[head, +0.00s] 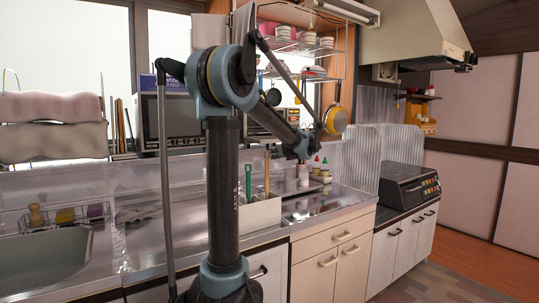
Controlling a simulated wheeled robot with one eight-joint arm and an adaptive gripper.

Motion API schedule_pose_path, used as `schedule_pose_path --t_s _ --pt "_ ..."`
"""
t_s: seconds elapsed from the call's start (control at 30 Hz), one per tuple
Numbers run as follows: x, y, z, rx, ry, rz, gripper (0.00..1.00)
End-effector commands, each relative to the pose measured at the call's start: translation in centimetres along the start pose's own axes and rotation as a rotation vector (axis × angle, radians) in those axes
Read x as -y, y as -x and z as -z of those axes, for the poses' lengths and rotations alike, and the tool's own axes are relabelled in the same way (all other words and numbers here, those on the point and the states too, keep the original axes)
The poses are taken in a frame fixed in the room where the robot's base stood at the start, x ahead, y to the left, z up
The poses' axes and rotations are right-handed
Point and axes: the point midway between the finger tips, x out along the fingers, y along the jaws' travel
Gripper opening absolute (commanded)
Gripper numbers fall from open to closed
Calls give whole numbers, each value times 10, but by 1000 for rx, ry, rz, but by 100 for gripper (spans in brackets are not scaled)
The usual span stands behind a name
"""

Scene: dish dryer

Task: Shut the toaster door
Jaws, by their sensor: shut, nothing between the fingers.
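A pale box-shaped appliance with a dark front, which looks like the toaster (257,127), stands at the back of the counter behind my arm. My forearm crosses in front of it and hides much of it, so I cannot tell how far its door is open. My gripper (303,149) is at the far end of my forearm, to the right of the toaster and above the counter. It is small and mostly turned away, and it looks shut and empty. I cannot tell whether it touches anything.
A microwave (180,118) stands left of my arm. A pale utensil box (262,213), several bottles (318,172) and hanging pans (334,120) are near my gripper. A sink (45,262) is at the left, a dark stove (405,185) at the right. The floor at the right is clear.

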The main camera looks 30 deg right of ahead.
Motion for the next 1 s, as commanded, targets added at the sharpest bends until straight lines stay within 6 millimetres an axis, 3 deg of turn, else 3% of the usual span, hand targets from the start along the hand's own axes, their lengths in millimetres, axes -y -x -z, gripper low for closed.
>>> schedule_pose_path --t_s 0.5,0.8,1.0 --pt "3 -86 1 0 0 2 0" --pt "4 -74 -31 0 -1 5 0" --pt "4 -72 -37 0 -1 5 0"
